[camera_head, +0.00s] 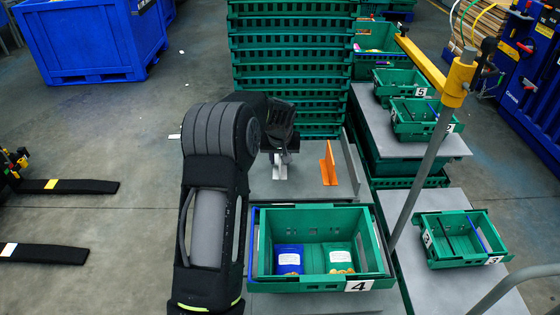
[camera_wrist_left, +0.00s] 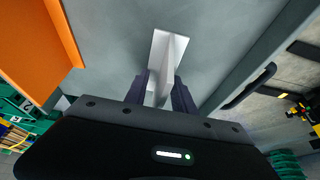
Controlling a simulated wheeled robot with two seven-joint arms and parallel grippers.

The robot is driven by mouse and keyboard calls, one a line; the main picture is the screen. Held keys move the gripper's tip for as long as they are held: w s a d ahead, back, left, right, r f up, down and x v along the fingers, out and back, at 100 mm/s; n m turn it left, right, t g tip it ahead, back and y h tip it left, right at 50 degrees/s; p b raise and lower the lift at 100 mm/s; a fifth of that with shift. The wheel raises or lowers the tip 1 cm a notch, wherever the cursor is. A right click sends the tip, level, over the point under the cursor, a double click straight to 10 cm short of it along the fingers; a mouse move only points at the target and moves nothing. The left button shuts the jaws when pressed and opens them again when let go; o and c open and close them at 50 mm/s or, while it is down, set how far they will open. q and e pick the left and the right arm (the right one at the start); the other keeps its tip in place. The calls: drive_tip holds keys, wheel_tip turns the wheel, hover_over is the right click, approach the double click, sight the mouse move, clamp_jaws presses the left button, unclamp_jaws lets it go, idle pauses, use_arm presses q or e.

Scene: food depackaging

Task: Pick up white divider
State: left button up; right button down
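The white divider (camera_head: 280,171) stands on the grey work surface just below my left gripper (camera_head: 284,149), which partly covers it in the head view. In the left wrist view the white divider (camera_wrist_left: 164,48) has a flat base and an upright fin. My left gripper's dark fingers (camera_wrist_left: 162,84) are on either side of the fin, with a gap between them. The fingers look open around it; contact cannot be made out. My right gripper is in neither view.
An orange divider (camera_head: 328,165) stands close to the right. A green crate (camera_head: 318,214) marked 4, holding a blue and a green pack, is in front. Stacked green crates (camera_head: 290,75) rise behind. More numbered crates (camera_head: 465,240) stand at the right.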

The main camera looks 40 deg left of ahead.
use_arm(q)
clamp_jaws()
idle(0.3)
idle(0.4)
